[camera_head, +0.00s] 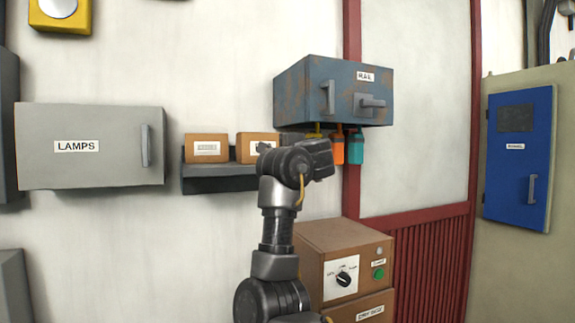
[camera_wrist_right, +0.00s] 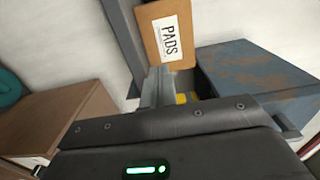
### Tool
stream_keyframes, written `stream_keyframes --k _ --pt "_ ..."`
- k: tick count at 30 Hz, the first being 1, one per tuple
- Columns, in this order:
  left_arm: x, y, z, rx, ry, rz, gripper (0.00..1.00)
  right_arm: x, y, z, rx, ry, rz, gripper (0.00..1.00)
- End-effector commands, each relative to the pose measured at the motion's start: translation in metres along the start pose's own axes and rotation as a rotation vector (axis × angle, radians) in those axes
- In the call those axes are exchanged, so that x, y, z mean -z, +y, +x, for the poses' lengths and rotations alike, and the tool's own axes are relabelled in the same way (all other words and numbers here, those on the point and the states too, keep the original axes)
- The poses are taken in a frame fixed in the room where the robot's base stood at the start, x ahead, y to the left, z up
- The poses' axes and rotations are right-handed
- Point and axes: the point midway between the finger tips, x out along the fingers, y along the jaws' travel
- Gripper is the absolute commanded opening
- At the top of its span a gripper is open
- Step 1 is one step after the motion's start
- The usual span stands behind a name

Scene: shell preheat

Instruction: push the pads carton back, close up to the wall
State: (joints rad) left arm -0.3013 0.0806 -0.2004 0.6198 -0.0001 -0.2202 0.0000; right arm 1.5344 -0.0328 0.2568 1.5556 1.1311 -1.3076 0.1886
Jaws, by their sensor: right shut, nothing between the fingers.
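The pads carton (camera_wrist_right: 168,35) is a brown box with a white PADS label, standing on the dark shelf (camera_wrist_right: 122,40). In the head view, the pads carton (camera_head: 257,144) is the right one of two on the shelf (camera_head: 218,184), partly hidden by my right arm. My right gripper (camera_wrist_right: 160,84) is shut and empty, its fingertips by the right end of the carton. I cannot tell whether they touch it. In the head view, the hand hides the fingers. The wall (camera_head: 230,60) is behind the shelf. My left gripper is out of view.
Another brown carton (camera_head: 206,148) stands at the shelf's left. A blue-grey box (camera_head: 300,90) hangs close by on the upper right, with orange (camera_head: 338,148) and teal (camera_head: 356,148) items below it. A brown cabinet (camera_head: 340,240) stands lower right. A LAMPS cabinet (camera_head: 90,165) is left.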

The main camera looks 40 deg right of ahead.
Motion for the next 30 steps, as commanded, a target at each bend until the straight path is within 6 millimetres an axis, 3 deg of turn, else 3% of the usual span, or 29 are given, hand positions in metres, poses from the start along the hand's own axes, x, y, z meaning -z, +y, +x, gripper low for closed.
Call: stream_keyframes --k 6,12,30 --pt "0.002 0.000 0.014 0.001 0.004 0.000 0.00 0.004 -0.003 -0.024 0.014 0.005 -0.006 0.00" --pt "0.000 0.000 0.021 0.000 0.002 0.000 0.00 0.004 -0.003 -0.034 0.012 0.006 -0.004 0.00" --pt "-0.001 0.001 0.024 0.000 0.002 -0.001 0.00 0.002 0.001 -0.037 0.001 0.002 -0.003 0.00"
